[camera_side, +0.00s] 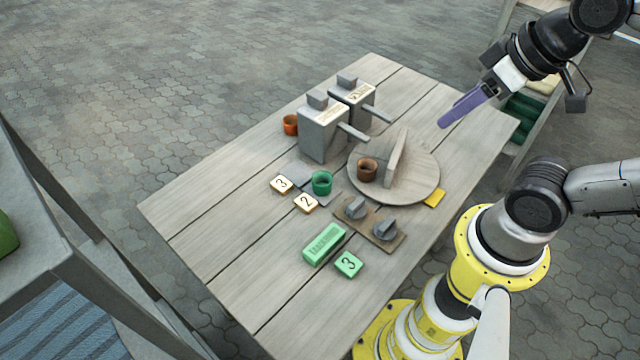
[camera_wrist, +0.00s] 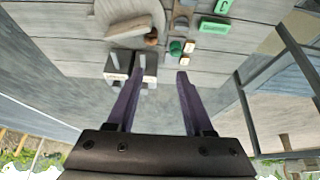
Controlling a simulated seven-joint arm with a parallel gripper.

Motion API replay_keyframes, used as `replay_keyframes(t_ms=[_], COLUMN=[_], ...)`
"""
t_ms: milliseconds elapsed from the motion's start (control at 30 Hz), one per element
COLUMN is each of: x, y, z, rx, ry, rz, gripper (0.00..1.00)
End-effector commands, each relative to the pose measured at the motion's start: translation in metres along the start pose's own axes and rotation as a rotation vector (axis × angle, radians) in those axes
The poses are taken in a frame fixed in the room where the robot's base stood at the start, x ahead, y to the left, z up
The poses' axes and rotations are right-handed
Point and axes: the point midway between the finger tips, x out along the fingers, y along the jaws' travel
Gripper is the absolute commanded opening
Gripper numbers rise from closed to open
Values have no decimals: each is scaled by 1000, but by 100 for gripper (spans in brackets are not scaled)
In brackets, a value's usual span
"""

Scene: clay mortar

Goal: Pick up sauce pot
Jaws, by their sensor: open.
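Three small pots stand on the wooden table (camera_side: 215,205), and I cannot tell which one is the sauce pot. A green pot (camera_side: 321,183) stands in front of the grey dispensers; it also shows in the wrist view (camera_wrist: 176,48). A brown pot (camera_side: 367,170) sits on the round board (camera_side: 420,190), and also shows in the wrist view (camera_wrist: 151,39). An orange pot (camera_side: 290,125) stands left of the dispensers. My gripper (camera_side: 442,123) has purple fingers and hangs above the table's far right side, apart from every pot. In the wrist view its fingers (camera_wrist: 161,76) are spread and empty.
Two grey dispensers with handles (camera_side: 322,138) (camera_side: 358,98) stand mid-table as tall obstacles. An upright slab (camera_side: 396,158) stands on the round board. The table's left part is clear.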

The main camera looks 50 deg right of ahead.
Motion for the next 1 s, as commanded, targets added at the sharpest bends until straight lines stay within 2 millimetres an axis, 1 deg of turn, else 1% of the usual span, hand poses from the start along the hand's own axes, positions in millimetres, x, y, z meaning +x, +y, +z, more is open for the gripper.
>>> replay_keyframes(t_ms=[33,200,500,567,667,767,833,933,1000], x=[0,0,0,0,-2,-8,-8,-1,7], y=[0,0,0,0,-3,-10,-16,-24,-28], z=[0,0,0,0,-3,-16,-30,-53,-68], rx=[0,0,8,32,124,267,389,579,704], ry=[0,0,0,0,8,27,14,-32,-73], rz=[0,0,0,0,-13,-48,-77,-111,-127], gripper=[63,92,92,92,92,92,92,92,92])
